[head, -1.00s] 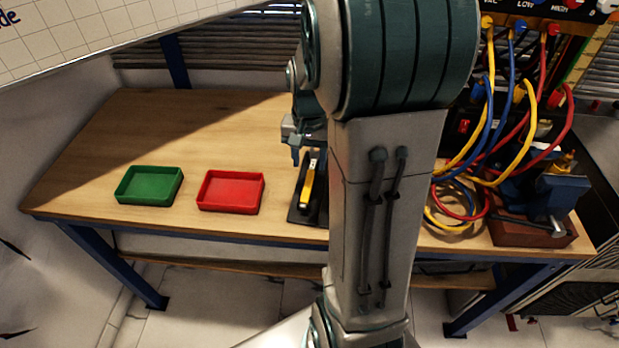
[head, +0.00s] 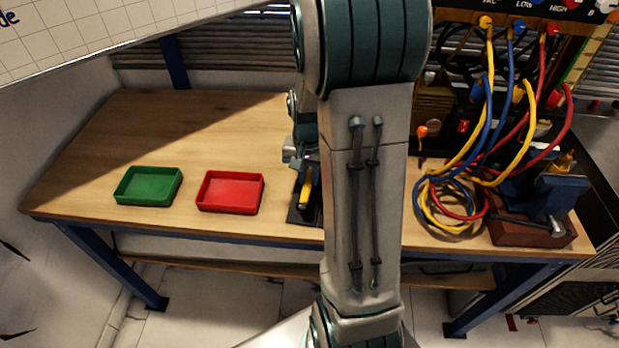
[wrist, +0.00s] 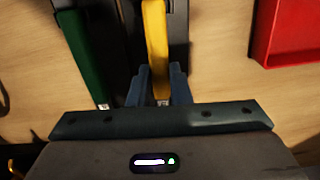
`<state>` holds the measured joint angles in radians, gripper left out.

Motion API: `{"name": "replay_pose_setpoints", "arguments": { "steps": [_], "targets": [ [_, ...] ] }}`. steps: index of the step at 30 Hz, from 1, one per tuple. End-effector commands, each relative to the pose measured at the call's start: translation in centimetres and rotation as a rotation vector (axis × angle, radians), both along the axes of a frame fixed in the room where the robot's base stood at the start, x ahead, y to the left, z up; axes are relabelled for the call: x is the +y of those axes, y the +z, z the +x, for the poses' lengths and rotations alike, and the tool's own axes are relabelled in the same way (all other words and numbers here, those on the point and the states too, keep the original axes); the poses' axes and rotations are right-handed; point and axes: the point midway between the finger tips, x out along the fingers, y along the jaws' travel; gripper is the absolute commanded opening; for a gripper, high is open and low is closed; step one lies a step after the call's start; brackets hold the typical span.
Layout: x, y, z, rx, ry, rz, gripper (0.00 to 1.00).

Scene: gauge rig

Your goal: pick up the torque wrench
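A tool with a yellow handle (wrist: 155,45) lies on a dark mat or tray; its yellow part also shows in the head view (head: 306,192), left of my arm. A green-handled tool (wrist: 84,52) lies to its left in the wrist view. Neither tool's head shows clearly, so I cannot tell by shape which is the torque wrench. My gripper (wrist: 160,78) is low over the yellow handle, with one blue finger on each side of it. Whether the fingers press on the handle is not visible. In the head view my arm hides part of the dark mat (head: 296,214).
A red tray (head: 230,192) and a green tray (head: 148,187) stand on the wooden bench (head: 100,135) to the left. Coiled cables (head: 450,205) and a blue vise (head: 560,190) on a brown block are to the right. The bench's left back is clear.

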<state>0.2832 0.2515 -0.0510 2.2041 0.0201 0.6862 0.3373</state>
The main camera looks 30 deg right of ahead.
Motion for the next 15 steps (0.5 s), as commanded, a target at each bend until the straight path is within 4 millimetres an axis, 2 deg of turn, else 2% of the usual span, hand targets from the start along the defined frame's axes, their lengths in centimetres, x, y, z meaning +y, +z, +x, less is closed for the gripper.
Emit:
{"name": "replay_pose_setpoints", "arguments": {
  "steps": [11, 15],
  "targets": [
    [0.0, 0.2, 0.0, -0.001, 0.0, -0.001, 0.0],
    [0.0, 1.1, 0.1, -0.003, 0.0, -0.001, 0.0]
  ]
}}
